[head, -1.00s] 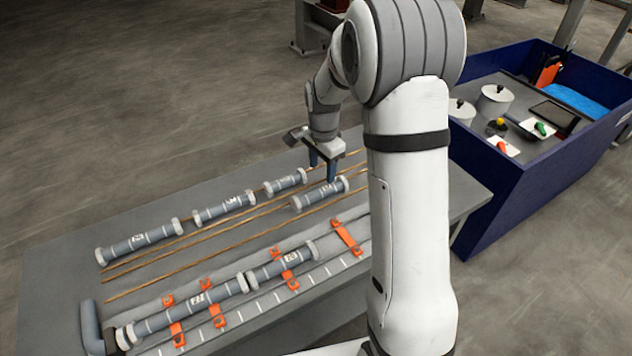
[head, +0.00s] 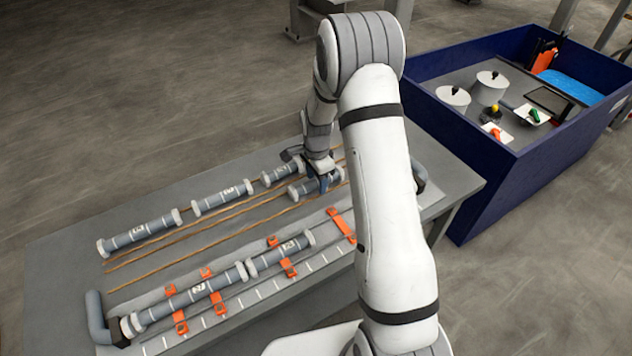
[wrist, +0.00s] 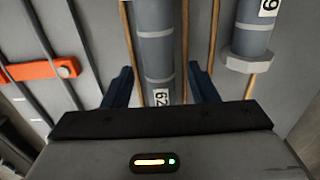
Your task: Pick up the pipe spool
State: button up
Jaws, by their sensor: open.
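A short grey pipe spool (head: 303,190) with pale end flanges lies on the table under my gripper. My gripper (head: 322,186) is open and low over it. In the wrist view the spool (wrist: 157,50) runs between the two dark blue fingers, one on each side, with a gap to each. A white label with dark digits shows on it near the palm. In the head view my gripper hides the spool's right part. Its flanges are outside the wrist view. I cannot tell whether the fingertips touch the table.
Other spools lie behind in a row: a long one (head: 140,235), a middle one (head: 222,197) and a short one (head: 280,173). Thin brown rods run between the rows. In front, two spools (head: 190,298) lie joined beside orange clamps (head: 287,268). A blue bin (head: 500,180) stands right of the table (head: 60,262).

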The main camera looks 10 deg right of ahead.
jog(key=shift+c, duration=0.4)
jog(key=c, duration=1)
